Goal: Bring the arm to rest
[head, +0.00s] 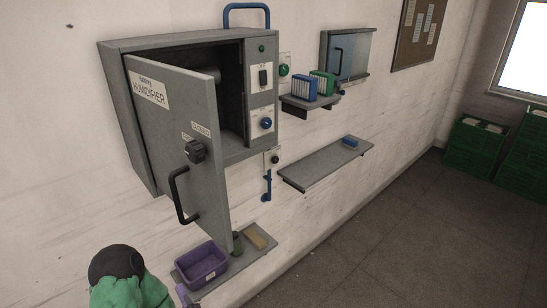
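Neither of my grippers can be made out in the head view. A rounded green and black shape at the bottom left edge looks like a link of my own arm; its far end is out of the picture. The grey humidifier cabinet (170,42) is on the wall at the upper left. Its door (180,130) stands open, swung out toward me, with a black bar handle (179,196) and a dark knob (195,151). The part of the cabinet's inside that shows is dark.
A low shelf (222,277) below the door holds a purple bin (203,266), a dark green item (238,242) and a yellowish block (255,237). A longer grey shelf (320,168) carries a small blue item (350,142). Green crates (474,145) stand far right. The floor is clear.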

